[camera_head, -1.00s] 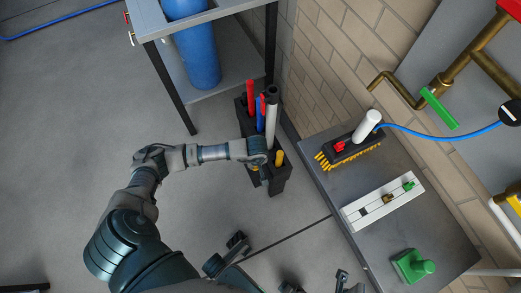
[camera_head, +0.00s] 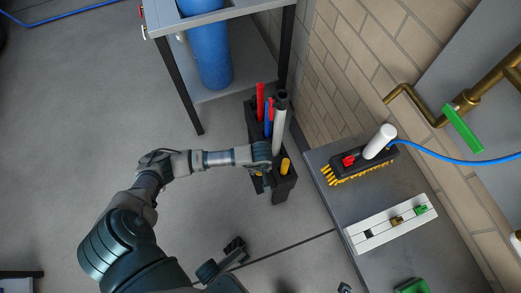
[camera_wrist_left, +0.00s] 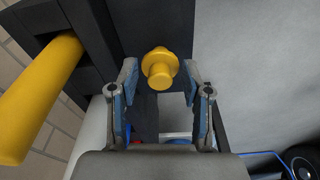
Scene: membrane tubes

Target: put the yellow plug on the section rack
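The yellow plug (camera_wrist_left: 160,68), a round flanged piece, shows in the left wrist view against a dark face of a black rack (camera_wrist_left: 120,22). My left gripper (camera_wrist_left: 161,84) is open, with one finger on each side of the plug; I cannot tell if they touch it. In the head view my left gripper (camera_head: 264,180) is at the near end of the black rack (camera_head: 283,188), which stands on the floor holding upright red, blue, white and yellow tubes. The plug is hidden there behind my wrist. I cannot tell which holder is the section rack.
A yellow tube (camera_wrist_left: 38,100) sticks out of the rack beside my left gripper. A grey bench (camera_head: 335,200) at the right carries a brush (camera_head: 358,165) and a white rail (camera_head: 390,224) with small blocks. A table (camera_head: 245,10) with a blue cylinder stands behind.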

